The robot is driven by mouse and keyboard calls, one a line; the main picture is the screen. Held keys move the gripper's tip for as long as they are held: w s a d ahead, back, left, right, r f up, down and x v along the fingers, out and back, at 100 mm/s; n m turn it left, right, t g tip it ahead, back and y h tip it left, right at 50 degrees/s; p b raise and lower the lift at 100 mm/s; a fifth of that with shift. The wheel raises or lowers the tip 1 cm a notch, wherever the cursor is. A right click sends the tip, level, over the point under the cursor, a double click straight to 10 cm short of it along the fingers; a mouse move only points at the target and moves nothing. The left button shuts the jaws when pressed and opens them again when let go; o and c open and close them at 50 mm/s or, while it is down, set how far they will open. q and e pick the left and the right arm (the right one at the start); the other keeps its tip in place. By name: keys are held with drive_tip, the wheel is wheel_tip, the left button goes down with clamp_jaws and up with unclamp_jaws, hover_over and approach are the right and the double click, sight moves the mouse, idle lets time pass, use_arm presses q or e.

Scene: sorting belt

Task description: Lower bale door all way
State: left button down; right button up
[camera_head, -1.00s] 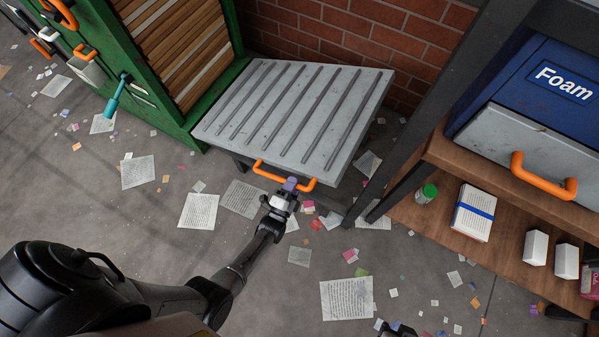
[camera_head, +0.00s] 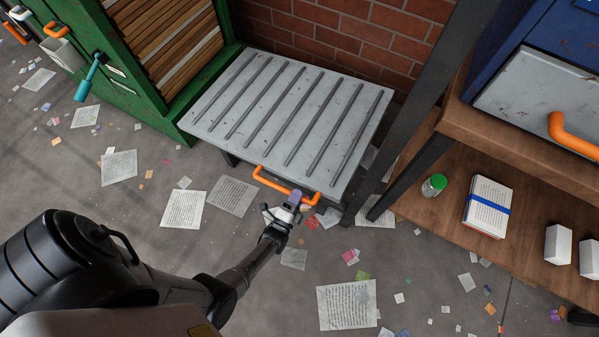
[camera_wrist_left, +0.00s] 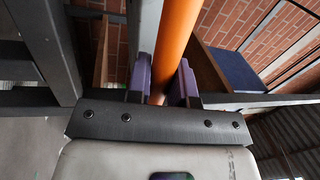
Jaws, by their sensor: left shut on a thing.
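The bale door (camera_head: 285,115) is a grey ribbed metal panel. It is folded down out of the green baler (camera_head: 170,100) and looks close to level. An orange bar handle (camera_head: 268,182) runs along its front edge. My left gripper (camera_head: 294,199) is shut on this handle near its right end. In the left wrist view the orange handle (camera_wrist_left: 175,45) passes between the purple finger pads of my left gripper (camera_wrist_left: 163,88). My right gripper is not in view.
A wooden bench (camera_head: 425,190) with a dark frame stands close to the right, bearing a blue bin (camera_head: 515,60) with a grey front and orange handle. A green-capped jar (camera_head: 434,185) and several boxes sit on its lower shelf. Paper scraps litter the open floor.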

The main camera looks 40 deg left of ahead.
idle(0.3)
use_arm(q)
drive_tip(key=c, duration=1)
unclamp_jaws()
drive_tip(key=shift+a, duration=0.1)
drive_tip(key=shift+c, duration=0.2)
drive_tip(key=shift+s+f, duration=0.1)
drive_tip(key=shift+s, duration=0.2)
drive_tip(key=p+v, duration=0.2)
drive_tip(key=v, duration=1.1)
drive_tip(key=shift+d, duration=0.25)
